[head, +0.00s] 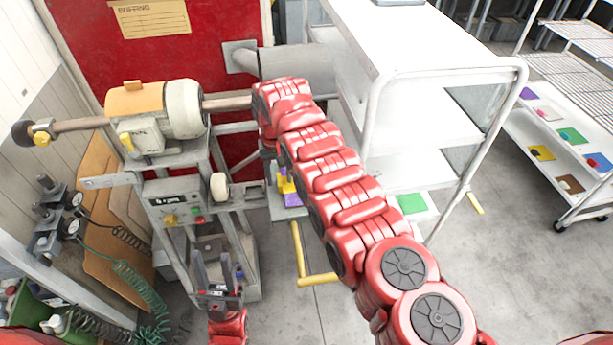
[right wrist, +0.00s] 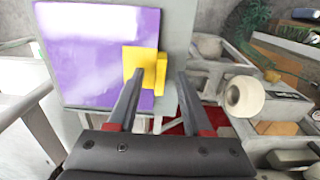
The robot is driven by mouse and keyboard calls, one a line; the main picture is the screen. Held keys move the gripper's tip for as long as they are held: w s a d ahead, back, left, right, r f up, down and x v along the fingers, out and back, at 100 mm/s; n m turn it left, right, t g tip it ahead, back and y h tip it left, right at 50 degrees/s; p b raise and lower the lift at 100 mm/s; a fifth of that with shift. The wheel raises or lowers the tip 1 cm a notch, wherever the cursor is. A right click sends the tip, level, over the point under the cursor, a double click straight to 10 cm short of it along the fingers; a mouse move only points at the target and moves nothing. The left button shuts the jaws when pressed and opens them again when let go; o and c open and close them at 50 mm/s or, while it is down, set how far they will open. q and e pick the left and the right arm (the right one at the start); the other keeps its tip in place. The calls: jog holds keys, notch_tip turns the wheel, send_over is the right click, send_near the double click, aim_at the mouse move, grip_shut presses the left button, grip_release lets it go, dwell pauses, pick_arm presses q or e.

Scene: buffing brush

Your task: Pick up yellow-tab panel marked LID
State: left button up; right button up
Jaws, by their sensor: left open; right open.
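A purple panel (right wrist: 85,40) with a raised yellow tab (right wrist: 160,75) fills the upper left of the right wrist view. I can read no LID marking on it. In the head view the purple panel (head: 293,200) and its yellow tab (head: 284,184) show small, left of my right arm. My right gripper (right wrist: 161,74) is open; in the picture the tab's raised part lies between its fingertips, and I cannot tell whether they touch. In the head view my right gripper is mostly hidden by its arm. My left gripper (head: 214,268) is open and empty in front of the machine stand.
A buffing machine (head: 150,110) on a grey stand is at the left. A white cart (head: 440,75) stands right of my right arm, with a green panel (head: 411,203) low down. A rack (head: 560,125) at far right holds several coloured panels. Yellow bars (head: 318,280) lie low near the floor.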

jog(key=shift+f, duration=0.4)
grip_shut()
jog(key=shift+r, duration=0.2)
